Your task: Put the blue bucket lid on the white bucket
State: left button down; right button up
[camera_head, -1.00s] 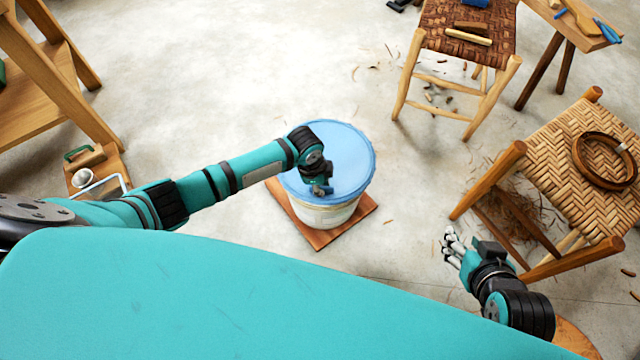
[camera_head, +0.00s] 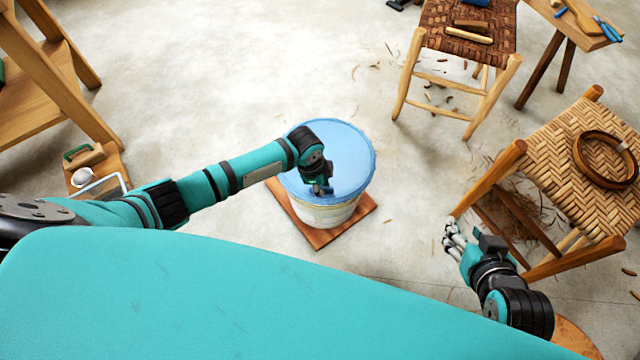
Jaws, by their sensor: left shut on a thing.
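The blue bucket lid (camera_head: 350,150) lies over the top of the white bucket (camera_head: 326,214) in the middle of the view and covers its mouth. From above I cannot tell whether the lid is fully seated on the rim. My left gripper (camera_head: 321,190) is over the near part of the lid and is shut on it; its fingertips are small and partly hidden by the wrist. My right gripper (camera_head: 452,240) is apart from the bucket at the lower right, near a woven stool, holding nothing that I can see.
The bucket stands on a square wooden board (camera_head: 318,238). A woven stool (camera_head: 570,150) with a brown ring on it is close to my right gripper. A darker stool (camera_head: 465,40) stands at the back. Bare floor (camera_head: 230,80) lies behind and left of the bucket.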

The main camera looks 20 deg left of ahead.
pick_arm(q)
jog(key=shift+f, duration=0.1)
jog(key=c, duration=1.3)
grip_release()
jog(key=shift+o, duration=0.6)
jog(key=shift+o, duration=1.1)
